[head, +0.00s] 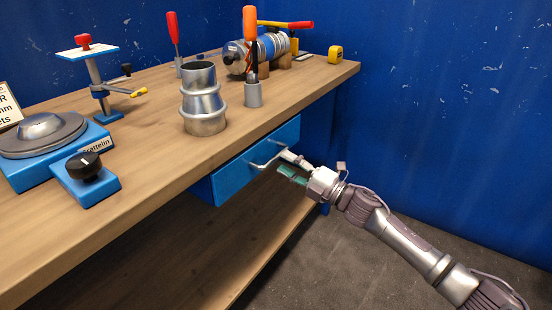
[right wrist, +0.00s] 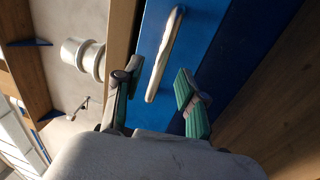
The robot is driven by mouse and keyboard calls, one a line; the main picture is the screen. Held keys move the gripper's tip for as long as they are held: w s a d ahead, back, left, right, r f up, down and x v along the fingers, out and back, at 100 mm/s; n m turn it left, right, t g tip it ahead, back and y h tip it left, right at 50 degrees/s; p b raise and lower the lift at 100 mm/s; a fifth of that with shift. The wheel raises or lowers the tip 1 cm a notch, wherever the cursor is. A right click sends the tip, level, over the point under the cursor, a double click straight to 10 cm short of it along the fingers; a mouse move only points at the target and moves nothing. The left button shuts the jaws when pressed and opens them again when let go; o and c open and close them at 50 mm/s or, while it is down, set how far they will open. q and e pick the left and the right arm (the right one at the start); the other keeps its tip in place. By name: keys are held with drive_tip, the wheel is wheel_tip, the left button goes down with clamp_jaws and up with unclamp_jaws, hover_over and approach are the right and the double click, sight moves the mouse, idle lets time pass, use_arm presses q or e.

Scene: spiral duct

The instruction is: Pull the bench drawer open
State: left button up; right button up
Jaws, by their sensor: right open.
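The bench drawer (head: 236,177) is a blue box front under the wooden bench top, and it looks shut or nearly so. Its metal bar handle (head: 264,162) is on the front face. In the right wrist view the pale handle (right wrist: 164,55) stands on the blue drawer front (right wrist: 205,30), ahead of the fingers. My right gripper (head: 290,166) is open by the right end of the handle. In the right wrist view my right gripper (right wrist: 155,92) has its fingers apart, with the handle's near end roughly between the tips; contact cannot be told. My left gripper is not in view.
The wooden bench (head: 150,125) carries a metal duct piece (head: 204,100), a screwdriver in a metal cup (head: 253,92), a blue scale (head: 45,145) and a black-knobbed blue box (head: 86,178). A lower shelf (head: 215,255) lies below the drawer. Floor to the right is clear.

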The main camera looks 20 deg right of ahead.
sight(276, 156)
drive_tip(key=shift+x, duration=2.05)
clamp_jaws()
